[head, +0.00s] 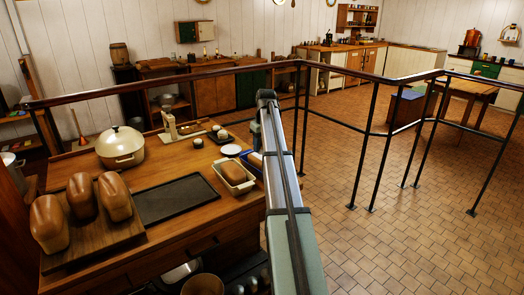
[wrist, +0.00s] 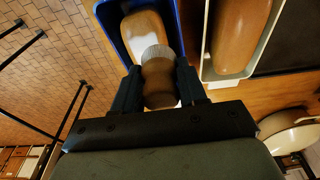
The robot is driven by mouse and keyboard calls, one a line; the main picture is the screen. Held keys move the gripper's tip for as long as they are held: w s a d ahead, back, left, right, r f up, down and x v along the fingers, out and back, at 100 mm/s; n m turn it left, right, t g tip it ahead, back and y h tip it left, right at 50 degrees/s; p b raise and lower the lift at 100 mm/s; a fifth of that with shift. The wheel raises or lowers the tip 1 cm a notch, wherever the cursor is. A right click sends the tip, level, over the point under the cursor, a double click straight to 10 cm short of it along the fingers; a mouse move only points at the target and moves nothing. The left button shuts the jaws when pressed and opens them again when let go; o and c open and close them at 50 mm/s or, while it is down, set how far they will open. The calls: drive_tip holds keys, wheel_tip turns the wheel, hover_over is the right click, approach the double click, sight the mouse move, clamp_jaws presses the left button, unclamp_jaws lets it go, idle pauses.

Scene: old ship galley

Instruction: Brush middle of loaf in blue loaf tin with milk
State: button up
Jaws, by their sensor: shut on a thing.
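My gripper (wrist: 158,84) is shut on a brush (wrist: 158,78) with a rounded wooden handle and pale bristles. In the wrist view the bristle end overlaps the loaf (wrist: 145,28) in the blue loaf tin (wrist: 110,30); I cannot tell whether it touches the crust. Whitish areas show beside the brush, but I cannot tell whether they are milk. In the head view the blue tin (head: 246,163) and its loaf (head: 256,159) are partly behind my arm, which also hides my gripper. Milk is not clearly identifiable.
A cream tin with a loaf (head: 232,173) stands close beside the blue tin. A white dish (head: 231,150), a cream pot (head: 121,147), a dark tray (head: 178,199) and a board (head: 95,240) with three loaves share the counter. A railing (head: 200,77) runs behind.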

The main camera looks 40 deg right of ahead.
drive_tip(key=shift+r, duration=2)
